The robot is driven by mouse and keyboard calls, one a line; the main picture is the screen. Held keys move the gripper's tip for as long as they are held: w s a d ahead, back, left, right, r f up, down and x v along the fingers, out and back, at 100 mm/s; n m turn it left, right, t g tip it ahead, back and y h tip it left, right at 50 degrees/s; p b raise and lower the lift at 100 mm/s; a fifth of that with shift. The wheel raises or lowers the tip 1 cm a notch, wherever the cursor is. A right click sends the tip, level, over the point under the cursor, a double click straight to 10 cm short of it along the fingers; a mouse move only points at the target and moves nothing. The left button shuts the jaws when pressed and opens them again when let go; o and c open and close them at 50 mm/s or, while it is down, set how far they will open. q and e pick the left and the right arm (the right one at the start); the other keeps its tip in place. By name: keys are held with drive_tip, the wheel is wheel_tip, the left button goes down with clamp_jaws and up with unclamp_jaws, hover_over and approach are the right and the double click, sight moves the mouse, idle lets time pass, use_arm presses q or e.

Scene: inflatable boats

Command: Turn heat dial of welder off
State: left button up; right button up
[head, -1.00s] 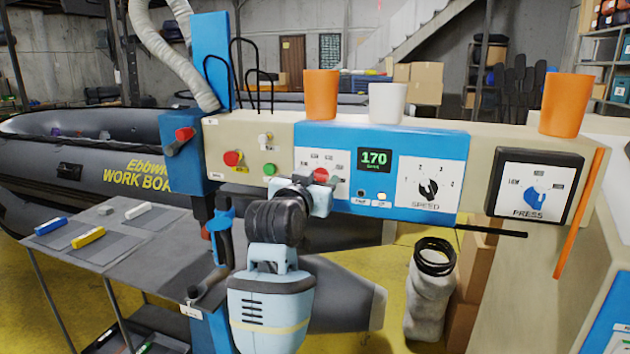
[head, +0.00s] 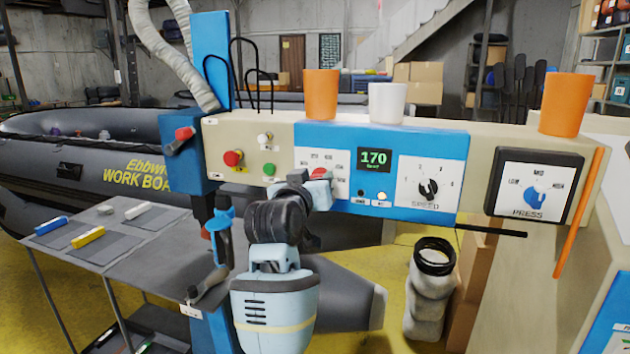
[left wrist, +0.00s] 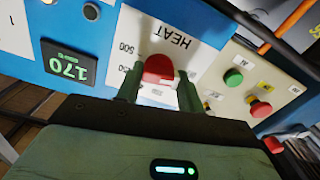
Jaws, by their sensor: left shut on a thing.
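The welder's panel has a white HEAT plate (left wrist: 178,35) with a red heat dial (left wrist: 158,68), seen turned in the left wrist view. In the head view the red dial (head: 320,173) shows just past my gripper. My left gripper (left wrist: 158,88) has its two fingers on either side of the red dial and is shut on it. In the head view my left gripper (head: 312,183) reaches the panel from below and hides part of the plate. The display (head: 374,159) reads 170. My right gripper is not in view.
Right of the display are a SPEED dial (head: 428,188) and a PRESS dial (head: 538,196). A red button (head: 233,158) and a green button (head: 269,170) sit left of the plate. Cups stand on top, including an orange one (head: 321,94). A grey table (head: 150,250) is at left.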

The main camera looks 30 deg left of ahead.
use_arm(q)
drive_tip(key=o, duration=1)
drive_tip(key=v, duration=0.7)
drive_tip(key=shift+s+d, duration=0.1)
drive_tip(key=shift+s, duration=0.3)
